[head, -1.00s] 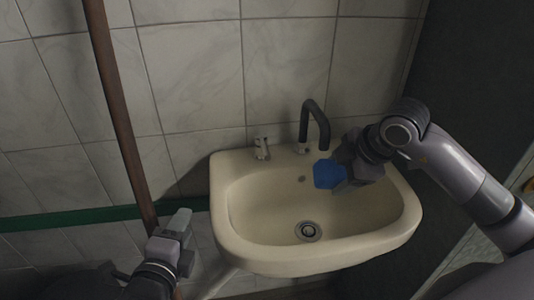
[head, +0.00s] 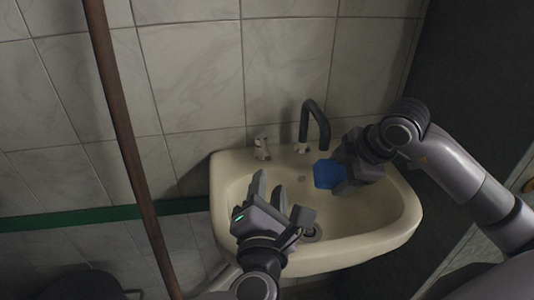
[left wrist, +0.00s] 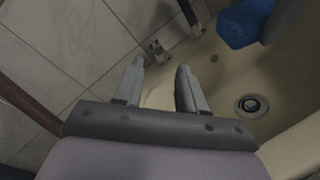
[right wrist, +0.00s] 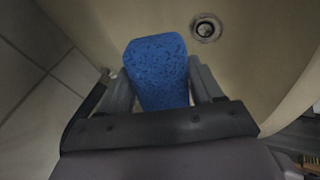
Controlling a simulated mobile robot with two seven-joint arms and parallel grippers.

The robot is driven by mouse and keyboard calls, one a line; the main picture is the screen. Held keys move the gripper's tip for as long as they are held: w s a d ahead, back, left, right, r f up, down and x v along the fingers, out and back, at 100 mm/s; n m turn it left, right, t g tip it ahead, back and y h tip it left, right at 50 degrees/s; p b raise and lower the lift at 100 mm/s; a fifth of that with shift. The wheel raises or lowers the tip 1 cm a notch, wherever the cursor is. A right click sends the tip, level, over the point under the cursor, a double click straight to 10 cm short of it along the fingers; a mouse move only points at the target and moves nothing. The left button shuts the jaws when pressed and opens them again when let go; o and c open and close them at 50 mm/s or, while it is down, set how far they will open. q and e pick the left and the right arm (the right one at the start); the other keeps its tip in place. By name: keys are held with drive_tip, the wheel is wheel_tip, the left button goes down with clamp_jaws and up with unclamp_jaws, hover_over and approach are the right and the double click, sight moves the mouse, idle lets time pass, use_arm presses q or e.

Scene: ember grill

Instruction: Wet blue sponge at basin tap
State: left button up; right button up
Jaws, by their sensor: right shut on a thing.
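My right gripper (head: 345,173) is shut on the blue sponge (head: 326,174) and holds it over the basin (head: 225,190), below and beside the dark tap spout (head: 316,112). The sponge (right wrist: 157,70) sits between both fingers in the right wrist view. My left gripper (head: 276,194) is open and empty above the basin's front left part. The small metal tap handle (head: 262,148) stands on the basin's back ledge, left of the spout. It shows beyond the open left fingers in the left wrist view (left wrist: 158,50). No water is visible at the spout.
A brown vertical pipe (head: 128,150) runs along the left. A tiled wall (head: 190,80) stands behind the basin and a dark wall (head: 470,80) to the right. The drain (right wrist: 206,28) lies in the bowl, partly hidden by my left gripper in the head view.

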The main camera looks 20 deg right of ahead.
sight(267, 152)
use_arm(q)
drive_tip(key=shift+m+t+y, duration=0.3)
drive_tip(key=shift+m+t, duration=0.1)
drive_tip(key=shift+m, duration=0.3)
drive_tip(key=x, duration=0.7)
drive_tip(key=f+x, duration=0.1)
drive_tip(key=x, duration=0.3)
drive_tip(key=shift+w+a, duration=0.1)
drive_tip(key=shift+w, duration=0.3)
drive_tip(key=shift+f, duration=0.1)
clamp_jaws()
